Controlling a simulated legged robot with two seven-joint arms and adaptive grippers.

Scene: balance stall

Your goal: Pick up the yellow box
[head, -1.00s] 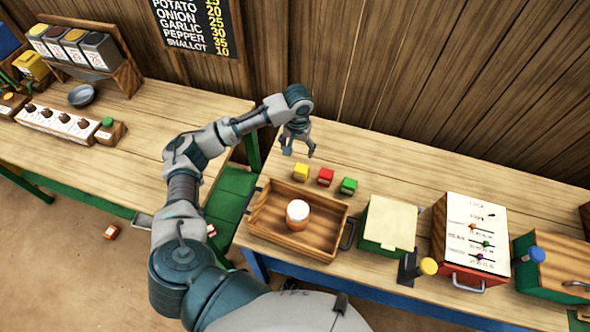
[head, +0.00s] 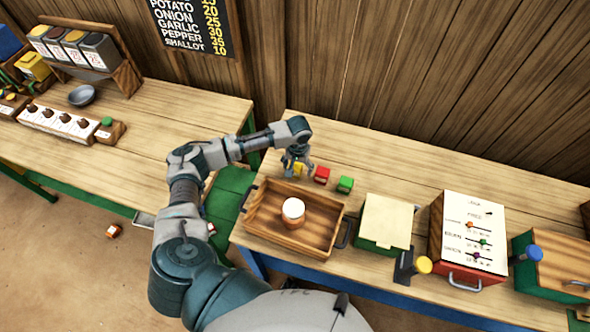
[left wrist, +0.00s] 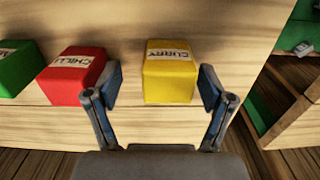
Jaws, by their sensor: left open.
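The yellow box (left wrist: 169,80), labelled CURRY, stands on the wooden table between the open fingers of my left gripper (left wrist: 160,95) in the left wrist view. Neither finger visibly touches it. In the head view my left gripper (head: 296,165) is over the yellow box (head: 297,172) and hides most of it. A red box (left wrist: 73,77), labelled CHILLI, stands beside it, close to one finger. My right gripper is not in view.
A green box (head: 345,184) stands past the red box (head: 322,175). A wooden tray (head: 265,237) holding a white-topped jar (head: 293,212) lies in front. A green box with a cream lid (head: 385,222) stands to the right. The wooden wall is behind.

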